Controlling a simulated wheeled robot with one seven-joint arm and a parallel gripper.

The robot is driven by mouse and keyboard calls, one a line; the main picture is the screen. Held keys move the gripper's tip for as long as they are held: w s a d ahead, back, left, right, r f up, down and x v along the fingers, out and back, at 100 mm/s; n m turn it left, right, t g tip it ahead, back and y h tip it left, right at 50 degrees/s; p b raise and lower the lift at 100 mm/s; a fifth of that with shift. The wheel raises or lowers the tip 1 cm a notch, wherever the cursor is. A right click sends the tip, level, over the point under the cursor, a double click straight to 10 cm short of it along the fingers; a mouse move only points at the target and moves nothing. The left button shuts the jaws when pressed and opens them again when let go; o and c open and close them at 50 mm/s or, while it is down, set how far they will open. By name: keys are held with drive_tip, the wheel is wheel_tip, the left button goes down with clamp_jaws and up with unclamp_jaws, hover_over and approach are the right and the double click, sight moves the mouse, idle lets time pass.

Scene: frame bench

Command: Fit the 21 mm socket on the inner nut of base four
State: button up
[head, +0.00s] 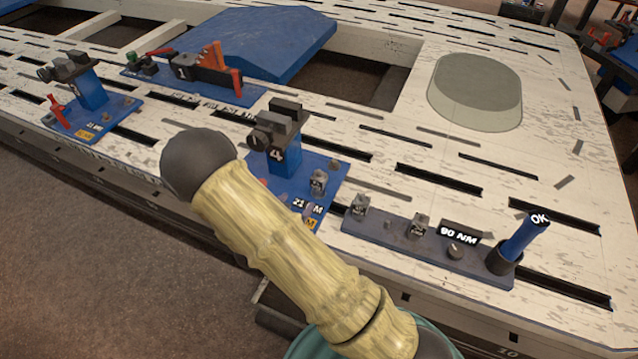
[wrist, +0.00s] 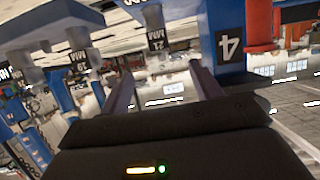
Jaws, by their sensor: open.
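Base four (head: 330,190) is a blue plate on the bench, with a blue post marked 4 (head: 284,158) under a dark clamp head. Nuts near the post are small and partly hidden by my arm; I cannot tell the inner one. In the wrist view my gripper (wrist: 163,88) is open, with nothing seen held. A 21 MM tag (wrist: 156,44) shows beyond the fingers, and the 4 post (wrist: 229,45) is on the right. The head view hides my gripper behind my arm.
A grey-blue rack (head: 440,256) holds grey sockets (head: 360,205), (head: 417,224), a 90 NM label and a blue OK-marked tool (head: 520,238). Two other blue bases, left base (head: 85,118) and far base (head: 190,85), stand on the slotted bench. Bench cut-outs lie behind.

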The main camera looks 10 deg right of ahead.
sight(316, 183)
drive_tip(key=b+x, duration=0.3)
drive_tip(key=x, duration=0.7)
drive_tip(key=shift+w+d+f, duration=0.15)
drive_tip(key=shift+w+d, duration=0.1)
drive_tip(key=shift+w, duration=0.05)
drive_tip(key=b+x, duration=0.3)
drive_tip(key=x, duration=0.1)
drive_tip(key=shift+d+f, duration=0.15)
drive_tip(key=shift+d, duration=0.05)
drive_tip(key=shift+w+d, duration=0.3)
drive_tip(key=shift+w, duration=0.05)
drive_tip(key=shift+c, duration=0.4)
drive_tip(key=c, duration=1.1)
